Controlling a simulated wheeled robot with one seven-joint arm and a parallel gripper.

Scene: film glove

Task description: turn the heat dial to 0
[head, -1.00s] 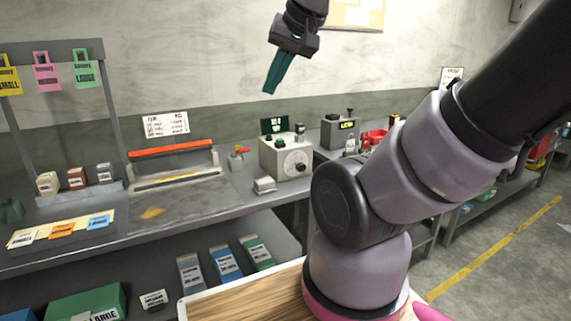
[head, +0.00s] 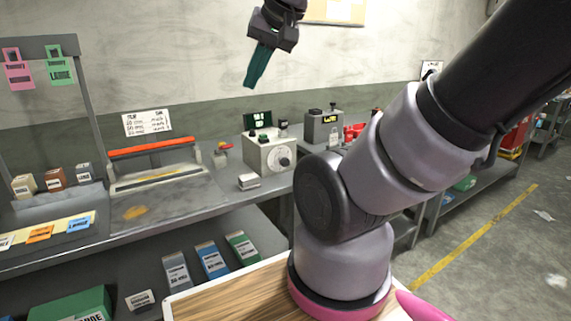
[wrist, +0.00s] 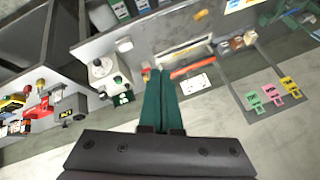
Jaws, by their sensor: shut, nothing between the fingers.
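The heat dial (head: 285,162) is a round dial with a pale rim on the front of a cream control box (head: 262,150) on the bench. Its setting is too small to read. In the wrist view, the dial (wrist: 98,71) shows on the box left of my fingers. My gripper (head: 251,86) has green fingers, is shut and empty, and hangs in the air above the bench, up and left of the box. It also shows in the wrist view (wrist: 160,75). It is well apart from the dial.
A sealer with a red bar (head: 150,146) stands left of the box, with a small red-topped switch (head: 224,147) between them. A small white block (head: 248,181) lies before the box. A grey device (head: 322,128) stands to the right. The air around my gripper is clear.

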